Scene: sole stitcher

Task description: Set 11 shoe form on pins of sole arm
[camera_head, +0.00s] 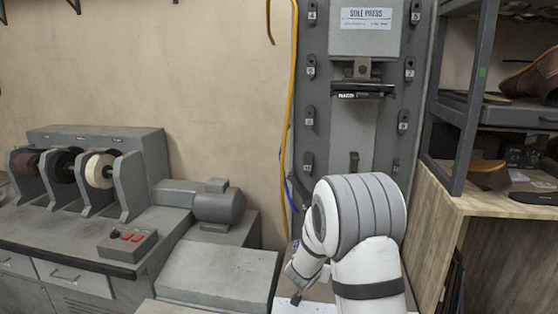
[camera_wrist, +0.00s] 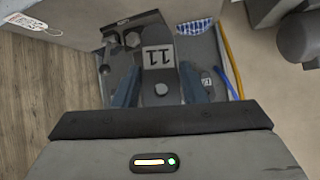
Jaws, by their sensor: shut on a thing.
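A hole shows in the form near the gripper. In the head view my gripper (camera_head: 299,283) is low in front of the press, partly hidden by my arm, and the form cannot be made out. I cannot make out the sole arm's pins in either view.
The sole press (camera_head: 365,38) has numbered pegs on both sides and a black bar (camera_head: 362,91) across its upper part. A wooden cabinet and shelf (camera_head: 480,203) stand close at right. A grinder bench (camera_head: 60,225) is at left. A yellow hose (camera_head: 292,100) runs down the press's left edge.

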